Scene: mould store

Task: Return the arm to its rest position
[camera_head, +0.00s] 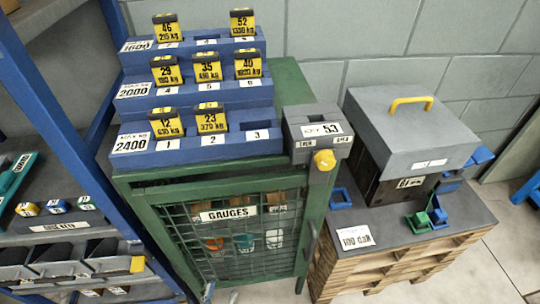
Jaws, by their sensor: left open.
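Only a small part of my left gripper (221,295) shows, low at the bottom edge in front of the green gauge cabinet. Its fingertips are apart, with nothing seen between them. The rest of that arm is out of view. My right gripper is not in view.
The green cabinet (170,190) has a mesh door labelled GAUGES. A blue stepped rack (200,92) on top holds several yellow tags. A blue shelf unit (62,140) stands left. At right, a grey mould box with a yellow handle (410,103) sits on a wooden pallet (385,268).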

